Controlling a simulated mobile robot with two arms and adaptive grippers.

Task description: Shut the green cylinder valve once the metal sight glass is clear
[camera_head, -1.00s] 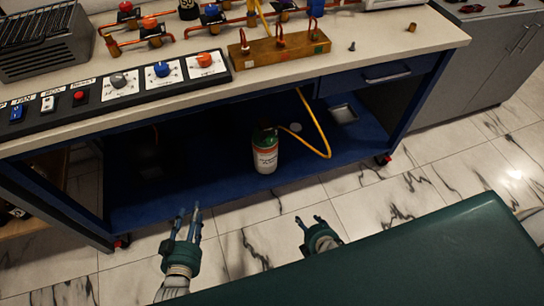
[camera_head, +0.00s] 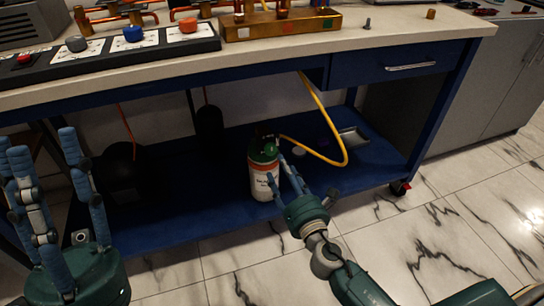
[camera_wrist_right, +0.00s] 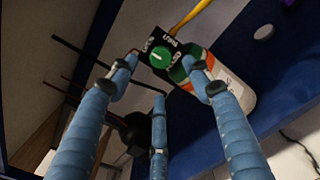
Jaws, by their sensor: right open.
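The gas cylinder (camera_head: 262,184), white with an orange band and green shoulder, stands upright on the blue lower shelf. In the right wrist view its green round valve knob (camera_wrist_right: 160,56) sits on a dark, lettered head. My right gripper (camera_head: 285,168) is open beside the cylinder's upper right. In the right wrist view its fingers (camera_wrist_right: 160,72) spread around the knob's near side, with no clear contact. My left gripper (camera_head: 46,148) is open and empty, raised at the lower left.
The pale bench top (camera_head: 385,42) overhangs the shelf (camera_head: 205,222). A yellow hose (camera_head: 327,118) curves right from the cylinder head. A dark round vessel (camera_head: 122,172) stands left on the shelf. A small tray (camera_head: 353,138) lies right. A brass block (camera_head: 285,24) is on the bench.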

